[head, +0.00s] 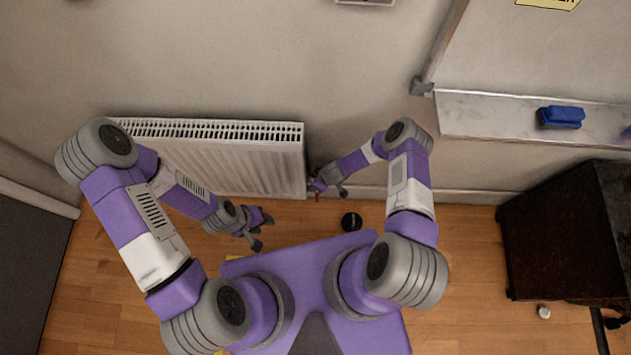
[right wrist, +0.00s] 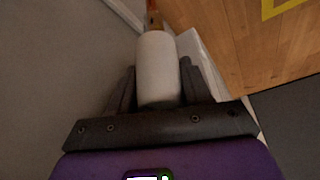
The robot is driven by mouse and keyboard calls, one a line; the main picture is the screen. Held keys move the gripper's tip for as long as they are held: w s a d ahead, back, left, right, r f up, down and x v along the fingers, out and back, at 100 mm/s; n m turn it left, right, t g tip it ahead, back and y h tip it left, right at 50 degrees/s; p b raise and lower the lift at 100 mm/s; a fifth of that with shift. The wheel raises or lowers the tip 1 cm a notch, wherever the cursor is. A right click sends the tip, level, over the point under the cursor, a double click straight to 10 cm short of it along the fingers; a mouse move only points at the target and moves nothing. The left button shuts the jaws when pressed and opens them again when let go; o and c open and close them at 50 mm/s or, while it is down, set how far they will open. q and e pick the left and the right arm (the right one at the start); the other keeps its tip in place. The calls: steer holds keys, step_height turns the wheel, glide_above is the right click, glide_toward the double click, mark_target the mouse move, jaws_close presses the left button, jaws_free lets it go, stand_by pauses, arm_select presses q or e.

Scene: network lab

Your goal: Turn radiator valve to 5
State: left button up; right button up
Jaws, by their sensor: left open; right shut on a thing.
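The white radiator (head: 235,165) is on the wall in the left half of the head view. The radiator valve (right wrist: 157,62) is a plain white cylinder in the middle of the right wrist view, with a copper-coloured fitting at its far end. My right gripper (head: 321,185) is at the radiator's lower right corner. Its two dark fingers are shut on the valve, one on each side. No numbers or marker can be read on the valve. In the head view the gripper mostly hides it. My left gripper (head: 265,232) is open and empty in front of the radiator.
A small black round object (head: 351,220) is on the wooden floor near my right arm. A dark cabinet (head: 560,235) stands at the right. Above it, a whiteboard ledge (head: 480,112) holds a blue eraser (head: 561,117). Bare floor (head: 465,260) lies left of the cabinet.

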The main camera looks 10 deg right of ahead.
steer(key=shift+d, duration=0.1)
steer(key=o, duration=1)
steer(key=shift+c, duration=0.2)
steer(key=shift+a, duration=0.2)
steer(key=shift+n, duration=0.3)
